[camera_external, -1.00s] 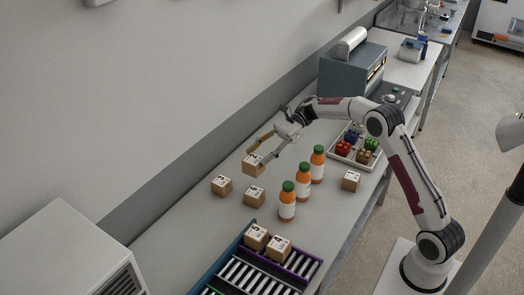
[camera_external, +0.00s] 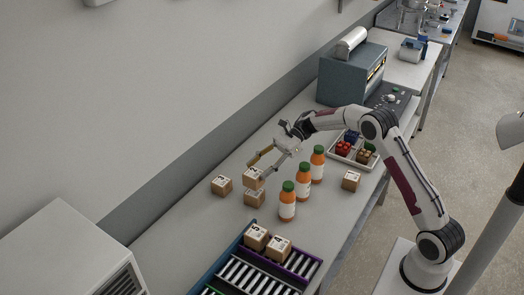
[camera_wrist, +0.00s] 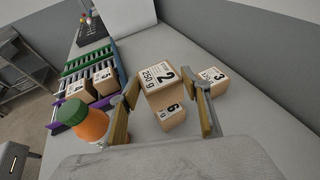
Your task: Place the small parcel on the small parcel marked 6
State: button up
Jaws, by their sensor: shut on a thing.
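My gripper (camera_external: 264,164) is shut on a small parcel (camera_external: 253,178), a brown box with a white label. In the wrist view its label on the held parcel (camera_wrist: 158,78) reads 2 and 250 g, and it sits between my two fingers (camera_wrist: 165,105). The small parcel marked 6 (camera_external: 254,198) is directly below the held parcel on the table. In the wrist view the parcel marked 6 (camera_wrist: 171,120) shows partly beneath the held one. The external view does not show clearly whether the two touch.
Another parcel (camera_external: 221,185), marked 3 in the wrist view (camera_wrist: 212,80), stands close by on the left. Orange bottles (camera_external: 287,205) stand to the right. A roller rack (camera_external: 262,275) with two parcels is in front. A lone parcel (camera_external: 350,181) and a tray (camera_external: 343,157) are further right.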

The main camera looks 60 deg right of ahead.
jog(key=shift+f, duration=1.8)
jog(key=shift+f, duration=0.1)
jog(key=o, duration=1.4)
jog(key=shift+o, duration=0.2)
jog(key=v, duration=1.2)
